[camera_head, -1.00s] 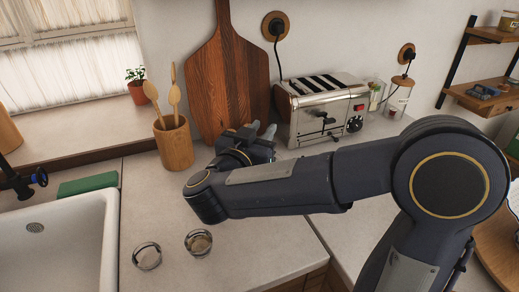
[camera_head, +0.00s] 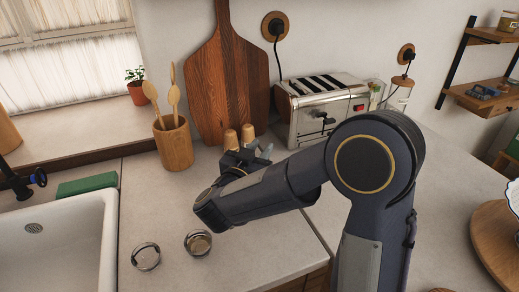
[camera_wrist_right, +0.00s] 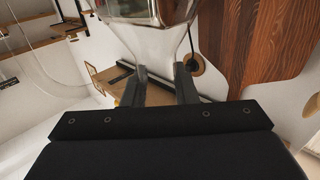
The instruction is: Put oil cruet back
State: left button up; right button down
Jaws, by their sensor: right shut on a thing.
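My right gripper (camera_head: 258,153) is low over the counter in front of the cutting board, partly hidden by my arm in the head view. In the right wrist view its fingers (camera_wrist_right: 160,85) are shut on a clear glass vessel (camera_wrist_right: 152,42), which I take to be the oil cruet, at its narrow part. The vessel's wide part fills the top of that view. I cannot make out the cruet in the head view. Two cork-coloured tops (camera_head: 238,137) show just behind the gripper; what is below them is hidden. My left gripper is not in view.
A toaster (camera_head: 322,108) stands right of the gripper, and a wooden utensil pot (camera_head: 174,144) left. The cutting board (camera_head: 226,85) leans on the wall behind. Two small round glass containers (camera_head: 198,243) (camera_head: 146,257) are at the front, beside the sink (camera_head: 108,245). Wall shelves (camera_head: 485,100) are at right.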

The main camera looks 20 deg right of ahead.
jog(key=shift+f, duration=0.15)
jog(key=c, duration=1.1)
grip_release()
jog(key=shift+c, duration=0.2)
jog(key=b+v, duration=0.2)
jog(key=v, duration=1)
jog(key=w+d+r+n+t+y, duration=0.1)
jog(key=w+r+n+t+y, duration=0.3)
jog(key=y, duration=0.7)
jog(key=s+f+n+g+y, duration=0.2)
jog(key=s+f+n+y, duration=0.1)
jog(key=s+y, duration=0.35)
jog(key=s+d+f+g, duration=0.1)
jog(key=s+f+g, duration=0.3)
jog(key=s, duration=0.4)
jog(key=s+d+f+g, duration=0.2)
jog(key=s+f+g, duration=0.2)
jog(key=s+f, duration=0.3)
jog(key=shift+s+d+f+n, duration=0.25)
jog(key=shift+s+n, duration=0.15)
jog(key=shift+s, duration=0.5)
